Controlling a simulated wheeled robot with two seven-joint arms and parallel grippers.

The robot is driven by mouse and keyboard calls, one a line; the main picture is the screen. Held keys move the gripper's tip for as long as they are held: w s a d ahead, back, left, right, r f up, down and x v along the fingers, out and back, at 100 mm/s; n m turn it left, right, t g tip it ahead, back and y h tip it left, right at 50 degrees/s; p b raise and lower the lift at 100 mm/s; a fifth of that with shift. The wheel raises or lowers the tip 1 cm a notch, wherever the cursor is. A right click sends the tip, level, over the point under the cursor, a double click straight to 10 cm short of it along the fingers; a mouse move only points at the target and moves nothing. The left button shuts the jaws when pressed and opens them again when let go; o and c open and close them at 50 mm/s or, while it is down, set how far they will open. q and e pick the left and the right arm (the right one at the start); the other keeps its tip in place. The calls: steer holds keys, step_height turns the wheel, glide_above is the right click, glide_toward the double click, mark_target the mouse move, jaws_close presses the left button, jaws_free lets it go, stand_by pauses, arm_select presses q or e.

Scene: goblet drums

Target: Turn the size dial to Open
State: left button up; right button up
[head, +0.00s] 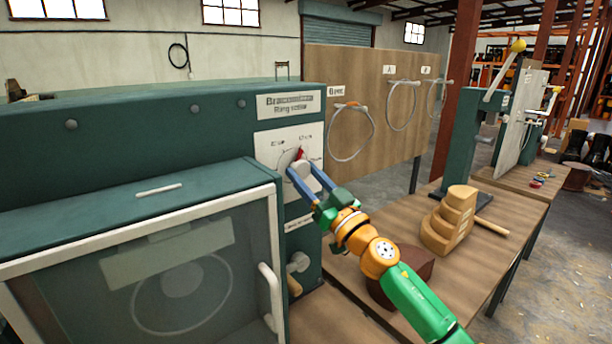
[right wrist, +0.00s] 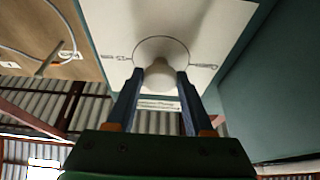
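The size dial (head: 301,167) is a pale round knob with a red pointer, on a white plate on the front of the green machine. The pointer is up, near the right-hand of two small labels that I cannot read surely. My right gripper (head: 301,172) has its blue fingers on either side of the knob. In the right wrist view the knob (right wrist: 160,75) sits between the fingertips (right wrist: 160,78), which appear to touch it. A ring is drawn around the knob, with a small label on each side. My left gripper is not in view.
The green machine (head: 120,140) has a framed clear door (head: 170,270) with a white handle at front left. A wooden board (head: 350,75) with several wire rings stands behind the bench. A stepped wooden block (head: 450,222) and a dark red-brown block (head: 410,272) lie near my right arm.

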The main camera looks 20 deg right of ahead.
jaws_close()
